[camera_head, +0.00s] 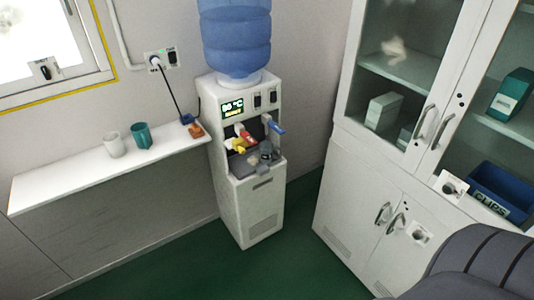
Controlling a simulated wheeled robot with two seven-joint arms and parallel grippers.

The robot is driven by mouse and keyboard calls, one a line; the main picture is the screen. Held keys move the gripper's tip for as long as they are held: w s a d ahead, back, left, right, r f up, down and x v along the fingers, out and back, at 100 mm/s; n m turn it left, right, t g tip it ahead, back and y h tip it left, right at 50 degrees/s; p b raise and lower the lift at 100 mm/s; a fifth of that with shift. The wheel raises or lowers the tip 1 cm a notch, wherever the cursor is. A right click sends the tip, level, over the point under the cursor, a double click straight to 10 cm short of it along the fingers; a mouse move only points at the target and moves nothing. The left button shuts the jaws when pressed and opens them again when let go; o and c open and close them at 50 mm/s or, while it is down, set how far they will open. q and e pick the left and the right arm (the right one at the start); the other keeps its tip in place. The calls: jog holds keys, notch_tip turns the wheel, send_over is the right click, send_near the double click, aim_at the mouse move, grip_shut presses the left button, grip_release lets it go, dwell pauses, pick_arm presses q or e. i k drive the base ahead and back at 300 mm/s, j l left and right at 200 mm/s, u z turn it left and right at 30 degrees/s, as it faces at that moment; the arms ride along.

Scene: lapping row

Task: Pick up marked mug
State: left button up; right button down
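Two mugs stand upright near each other on a white wall shelf. One is a white mug (115,145); to its right is a teal mug (141,136). I cannot make out a mark on either. On the water dispenser's drip ledge there is a grey cup-like object (266,152), too small to tell clearly. Neither of my grippers is in view.
The white shelf (70,180) is clear left of the mugs; small orange-brown and blue items lie at its right end. A water dispenser (250,205) stands beside it. A glass-fronted cabinet (340,215) is right. Green floor (215,270) is open; a dark grey padded shape fills the bottom right.

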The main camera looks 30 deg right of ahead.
aim_at(266, 148)
jog(key=i+l+z, duration=0.1)
jog(key=z, duration=0.95)
